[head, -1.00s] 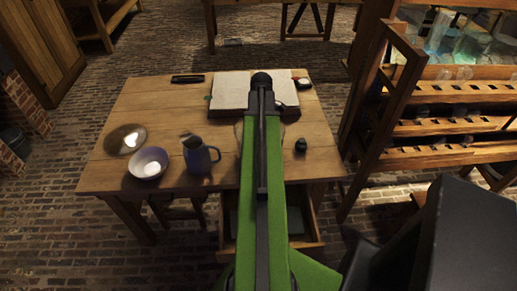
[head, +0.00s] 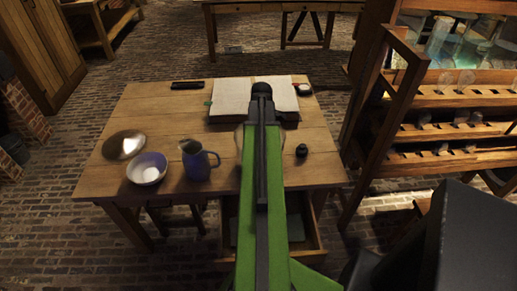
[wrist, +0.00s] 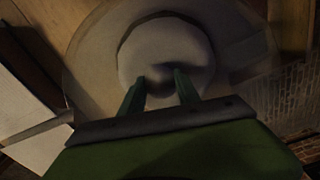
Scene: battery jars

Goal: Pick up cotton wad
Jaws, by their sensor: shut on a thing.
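In the wrist view my gripper (wrist: 160,82) is shut on the cotton wad (wrist: 163,50), a round, pale, soft-looking lump. The fingertips press into its near side and make a dark dent. A wide clear round glass (wrist: 85,55) surrounds the wad, which I see from above. I cannot tell whether the wad touches the bottom of the glass. In the head view my arm hides the gripper and the wad. Only a sliver of the glass (head: 239,137) shows at the arm's left edge.
An open book (head: 232,98) lies behind, a small dark object (head: 302,150) at right. A drawer (head: 307,235) is open in front.

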